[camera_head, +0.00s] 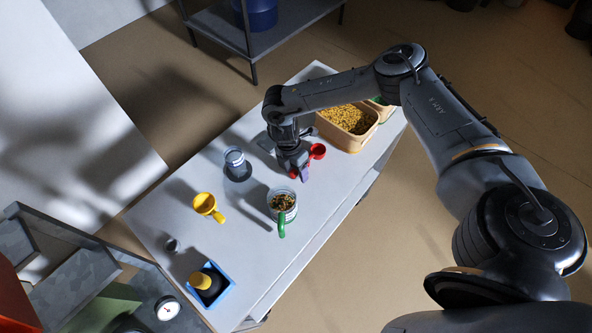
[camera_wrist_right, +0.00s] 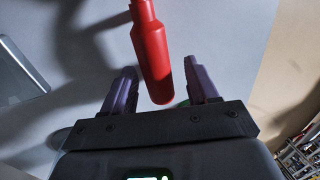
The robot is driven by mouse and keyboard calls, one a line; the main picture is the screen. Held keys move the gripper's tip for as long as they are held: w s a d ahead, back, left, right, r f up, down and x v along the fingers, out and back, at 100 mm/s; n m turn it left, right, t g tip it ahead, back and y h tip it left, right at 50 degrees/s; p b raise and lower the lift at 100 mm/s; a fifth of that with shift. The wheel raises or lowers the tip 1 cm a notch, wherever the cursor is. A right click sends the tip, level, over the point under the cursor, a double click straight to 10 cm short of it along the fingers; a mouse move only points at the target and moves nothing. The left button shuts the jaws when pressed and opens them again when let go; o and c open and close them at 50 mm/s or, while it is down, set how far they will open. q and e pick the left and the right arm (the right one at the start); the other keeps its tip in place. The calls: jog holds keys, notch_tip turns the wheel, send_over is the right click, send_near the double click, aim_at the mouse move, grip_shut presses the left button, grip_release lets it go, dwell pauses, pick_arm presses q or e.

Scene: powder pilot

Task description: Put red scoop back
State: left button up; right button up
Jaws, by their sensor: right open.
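The red scoop (camera_head: 318,151) lies on the white table, with its round cup beside my right gripper. My right gripper (camera_head: 299,174) is low over the table at the scoop's handle end. In the right wrist view, the red handle (camera_wrist_right: 152,50) reaches down between the two purple fingers (camera_wrist_right: 163,84). There is a gap on each side, so the gripper is open and not closed on it. The scoop's cup is out of that view. My left gripper is not in view.
A tan bin of yellow grains (camera_head: 347,121) stands just behind the scoop. A container with a green-handled scoop (camera_head: 283,207), a yellow scoop (camera_head: 205,204), a grey cup (camera_head: 234,157) and a blue tray (camera_head: 226,292) stand nearer. Bare table lies between them.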

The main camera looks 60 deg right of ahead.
jog(key=p+v, duration=0.2)
jog(key=v, duration=1)
